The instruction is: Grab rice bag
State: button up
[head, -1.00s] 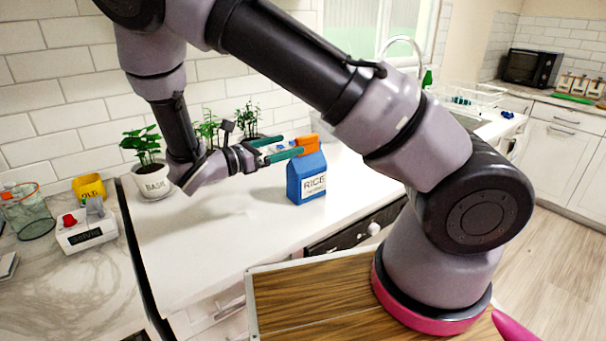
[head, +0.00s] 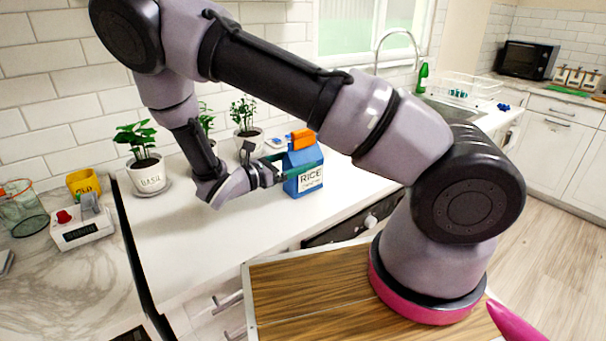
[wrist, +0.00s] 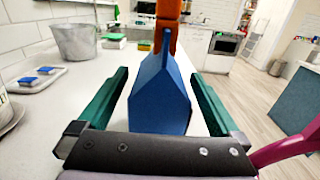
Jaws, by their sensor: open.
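The rice bag is a blue carton (head: 304,174) with a white RICE label and an orange clip (head: 303,139) on its top. It stands upright on the white counter. My gripper (head: 287,166) is at the bag's left side in the head view, at about mid height. In the wrist view the blue bag (wrist: 160,95) stands between my two green fingers (wrist: 160,92), one on each side. Gaps show between the bag and both fingers, so the jaws are open. The bag's lower part is hidden behind the gripper body in the wrist view.
Potted plants, one in a white basil pot (head: 149,177), stand along the wall behind my wrist. A kitchen scale (head: 82,226) and a yellow mug (head: 84,185) are at left. A metal bucket (wrist: 75,42) and a tray (wrist: 42,78) with blue sponges show in the wrist view.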

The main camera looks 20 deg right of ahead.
jog(key=shift+x, duration=1.05)
jog(key=c, duration=1.5)
grip_shut()
jog(key=shift+r, duration=0.15)
